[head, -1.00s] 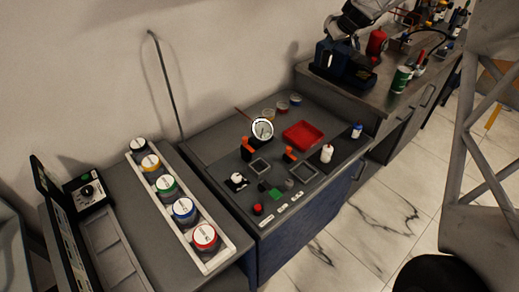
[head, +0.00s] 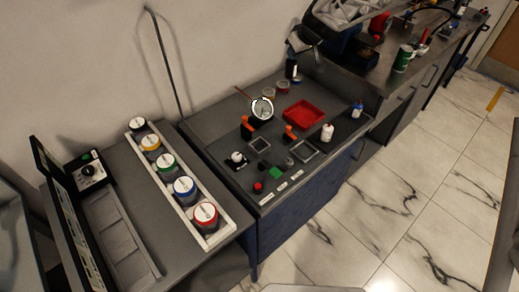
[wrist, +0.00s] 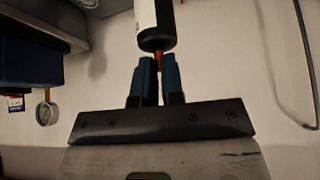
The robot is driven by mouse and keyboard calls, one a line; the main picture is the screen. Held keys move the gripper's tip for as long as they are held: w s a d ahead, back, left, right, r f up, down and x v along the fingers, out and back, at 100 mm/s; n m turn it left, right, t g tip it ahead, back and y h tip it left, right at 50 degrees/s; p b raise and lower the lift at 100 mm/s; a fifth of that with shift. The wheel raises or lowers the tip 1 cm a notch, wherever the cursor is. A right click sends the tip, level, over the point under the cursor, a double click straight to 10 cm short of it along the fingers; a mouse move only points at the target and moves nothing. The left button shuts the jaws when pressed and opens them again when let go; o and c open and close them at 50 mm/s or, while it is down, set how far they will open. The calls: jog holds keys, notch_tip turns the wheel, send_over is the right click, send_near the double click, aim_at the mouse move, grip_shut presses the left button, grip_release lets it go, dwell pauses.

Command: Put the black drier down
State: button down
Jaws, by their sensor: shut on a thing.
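My gripper (wrist: 158,82) is shut in the wrist view, its two blue fingers around the thin orange end of a black-and-white cylinder, which I take for the black drier (wrist: 155,37). The drier's far end is cut off by the top of that view. In the head view, the drier (head: 292,70) shows small and dark with a white patch, below my gripper (head: 294,58) at the back edge of the bench. The grip itself is too small to make out there. I cannot see the drier touching any surface.
The bench (head: 215,132) bears a round gauge (head: 262,108), a red tray (head: 303,113), a white bottle (head: 327,132) and small jars behind. A white rack (head: 219,236) at left holds several jars with coloured bands. A thin bent rod (head: 165,60) rises behind the bench.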

jog(key=s+a+f, duration=0.4)
jog(key=s+f, duration=0.1)
jog(key=s, duration=0.3)
jog(key=s+a+f+n, duration=0.1)
jog(key=s+a+f, duration=0.4)
jog(key=s, duration=0.4)
jog(key=shift+a, duration=0.3)
jog(key=shift+f, duration=0.1)
send_over(265, 150)
jog(key=w+a, duration=0.1)
jog(key=w, duration=0.1)
jog(key=shift+s+a+f, duration=0.1)
jog(key=shift+s+f, duration=0.05)
jog(key=shift+f, duration=1.3)
jog(key=shift+s+a+f, duration=0.1)
jog(key=shift+f, duration=1.3)
jog(key=shift+f, duration=2.15)
jog(key=shift+f, duration=0.15)
jog(key=c, duration=1.2)
grip_release()
jog(key=shift+c, duration=0.2)
